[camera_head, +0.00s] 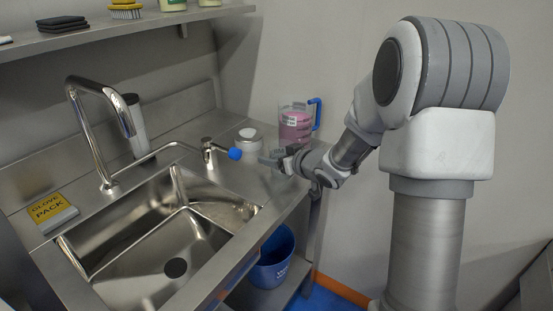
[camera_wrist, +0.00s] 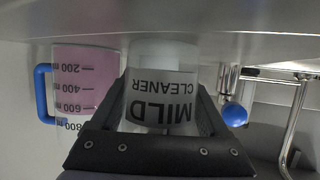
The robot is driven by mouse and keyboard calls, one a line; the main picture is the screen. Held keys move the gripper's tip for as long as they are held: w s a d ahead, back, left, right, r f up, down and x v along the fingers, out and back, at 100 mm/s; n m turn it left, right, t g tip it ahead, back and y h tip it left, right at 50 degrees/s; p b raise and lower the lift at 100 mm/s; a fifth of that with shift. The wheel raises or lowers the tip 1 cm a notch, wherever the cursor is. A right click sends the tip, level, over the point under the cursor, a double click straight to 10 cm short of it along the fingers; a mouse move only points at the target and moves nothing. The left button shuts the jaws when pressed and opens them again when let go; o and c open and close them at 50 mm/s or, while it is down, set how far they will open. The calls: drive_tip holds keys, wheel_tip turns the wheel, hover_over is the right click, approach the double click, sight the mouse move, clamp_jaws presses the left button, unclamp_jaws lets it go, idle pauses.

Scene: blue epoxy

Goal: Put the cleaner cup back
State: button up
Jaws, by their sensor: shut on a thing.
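The cleaner cup (camera_wrist: 160,85) is whitish with a label reading MILD CLEANER; the wrist view shows it upside down. My gripper (camera_wrist: 163,105) is shut on it, with one dark finger on each side. In the head view the white cup (camera_head: 249,141) is on or just above the steel counter at the back right of the sink, and my gripper (camera_head: 272,161) reaches it from the right. I cannot tell whether its base touches the counter.
A measuring jug of pink liquid (camera_head: 295,127) stands close behind the cup, its blue handle to the right. A tap with a blue knob (camera_head: 235,154) is just left. The sink (camera_head: 150,245) opens in front. A blue bin (camera_head: 273,262) sits below. A shelf (camera_head: 130,29) runs above.

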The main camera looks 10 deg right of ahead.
drive_tip(key=shift+f, duration=0.1)
drive_tip(key=o, duration=1.3)
drive_tip(key=shift+r, duration=0.2)
drive_tip(key=p+v, duration=0.3)
drive_tip(key=v, duration=0.7)
drive_tip(key=shift+s+d+r, duration=0.1)
drive_tip(key=shift+s+r, duration=0.05)
drive_tip(key=shift+s, duration=0.15)
drive_tip(key=shift+s+d+r, duration=0.15)
drive_tip(key=shift+s+d, duration=0.1)
drive_tip(key=shift+s, duration=0.35)
